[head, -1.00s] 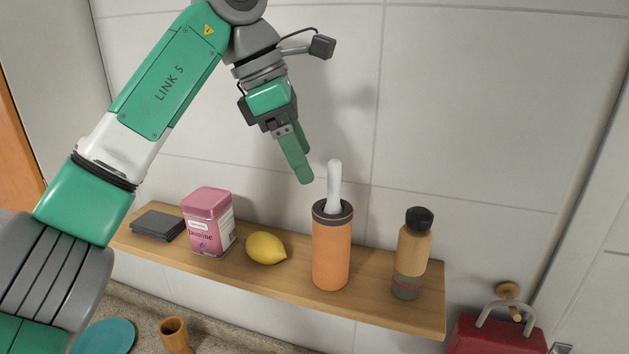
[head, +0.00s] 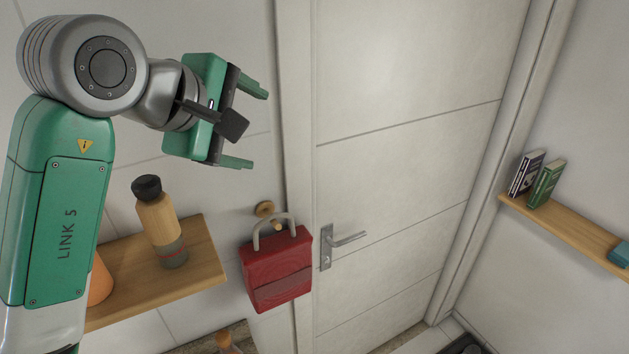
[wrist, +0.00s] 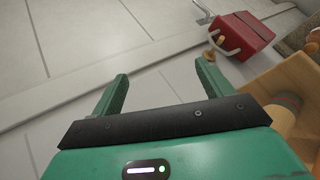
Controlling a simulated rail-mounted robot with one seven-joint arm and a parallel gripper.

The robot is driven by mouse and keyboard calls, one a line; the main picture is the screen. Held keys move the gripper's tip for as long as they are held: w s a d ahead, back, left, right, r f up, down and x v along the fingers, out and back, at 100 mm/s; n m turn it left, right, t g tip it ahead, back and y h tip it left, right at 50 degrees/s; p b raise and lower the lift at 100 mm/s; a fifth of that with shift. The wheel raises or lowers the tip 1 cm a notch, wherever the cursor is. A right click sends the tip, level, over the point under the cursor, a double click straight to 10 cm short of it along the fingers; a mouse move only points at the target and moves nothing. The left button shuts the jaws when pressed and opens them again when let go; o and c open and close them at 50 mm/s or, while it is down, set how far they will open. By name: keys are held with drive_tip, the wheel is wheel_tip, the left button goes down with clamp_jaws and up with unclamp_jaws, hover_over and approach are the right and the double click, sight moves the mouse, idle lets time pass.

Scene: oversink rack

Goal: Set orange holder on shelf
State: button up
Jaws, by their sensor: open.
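The orange holder (head: 99,283) stands on the wooden shelf (head: 205,262) at the left of the head view. Only a strip of it shows, because my arm hides the rest, including its top and the white-handled thing in it. My gripper (head: 257,130) is open and empty, above and to the right of the shelf, well apart from the holder. In the wrist view its two fingers (wrist: 161,72) are spread with only wall and floor-side scenery beyond them.
A tan bottle with a black cap (head: 158,225) stands near the shelf's right end. A red bag (head: 278,270) hangs from a wooden peg (head: 265,209) beside a door handle (head: 345,240). Books (head: 545,184) stand on another shelf (head: 570,225) at the right.

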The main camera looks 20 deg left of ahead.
drive_tip(key=w+d+r+m+t+h, duration=0.1)
drive_tip(key=d+r+m+t, duration=0.3)
drive_tip(key=d, duration=0.6)
drive_tip(key=w+d+f+m+t+h, duration=0.1)
drive_tip(key=d+m+t, duration=0.2)
drive_tip(key=d+m, duration=0.45)
drive_tip(key=s+d+r+m+t+y, duration=0.1)
drive_tip(key=s+d+m+t, duration=0.2)
drive_tip(key=s, duration=0.5)
drive_tip(key=s+d+r+m+t+y, duration=0.1)
drive_tip(key=s+d+m+t+y, duration=0.1)
drive_tip(key=s, duration=0.7)
drive_tip(key=d+m+t, duration=0.1)
drive_tip(key=d+t, duration=0.1)
drive_tip(key=d, duration=0.1)
drive_tip(key=shift+d+r+y, duration=0.2)
drive_tip(key=shift+r+y, duration=0.1)
drive_tip(key=shift+s+r, duration=0.1)
wheel_tip(320, 180, up, 12)
drive_tip(key=p, duration=1.2)
drive_tip(key=shift+a, duration=0.1)
